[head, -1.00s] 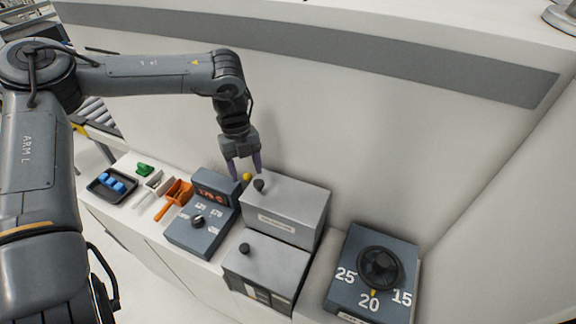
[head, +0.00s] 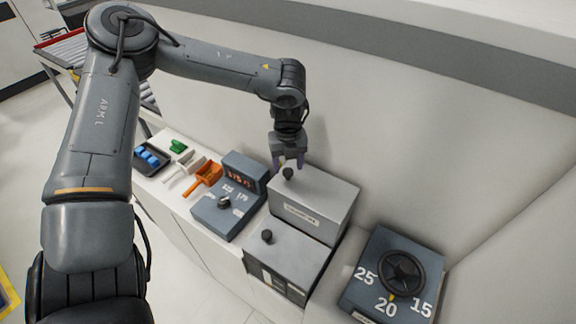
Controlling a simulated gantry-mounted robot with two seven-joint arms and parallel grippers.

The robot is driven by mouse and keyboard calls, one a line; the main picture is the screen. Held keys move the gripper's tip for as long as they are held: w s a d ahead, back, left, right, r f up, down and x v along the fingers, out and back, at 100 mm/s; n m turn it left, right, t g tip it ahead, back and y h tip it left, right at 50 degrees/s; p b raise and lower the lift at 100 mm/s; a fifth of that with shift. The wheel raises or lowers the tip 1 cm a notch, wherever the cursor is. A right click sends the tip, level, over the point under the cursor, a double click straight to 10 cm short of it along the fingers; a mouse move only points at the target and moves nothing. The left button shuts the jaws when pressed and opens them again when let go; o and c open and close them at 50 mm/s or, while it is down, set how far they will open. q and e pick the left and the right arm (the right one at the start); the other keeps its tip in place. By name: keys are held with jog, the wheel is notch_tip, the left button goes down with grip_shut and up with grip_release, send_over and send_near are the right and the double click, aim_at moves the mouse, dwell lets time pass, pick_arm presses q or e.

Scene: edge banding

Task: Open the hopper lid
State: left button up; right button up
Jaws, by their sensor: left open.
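A grey metal box (head: 325,200) with a small label on its front stands against the wall, and a black knob (head: 288,173) sits on its top near the left end. It looks like the hopper, and its top looks shut. A lower grey box (head: 290,255) with another black knob (head: 267,237) stands in front of it. My left gripper (head: 288,164) points down with its fingers open, right at the upper knob. I cannot tell whether the fingers touch it. My right gripper is out of view.
A control box with a red display (head: 241,178) and a dial stands left of the hopper. An orange scoop (head: 207,176), a white scoop, a green item and a dark tray (head: 150,172) of blue pieces lie further left. A handwheel (head: 402,270) stands right.

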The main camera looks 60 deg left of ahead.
pick_arm(q)
jog(key=shift+f, duration=1)
jog(key=shift+c, duration=0.2)
grip_shut()
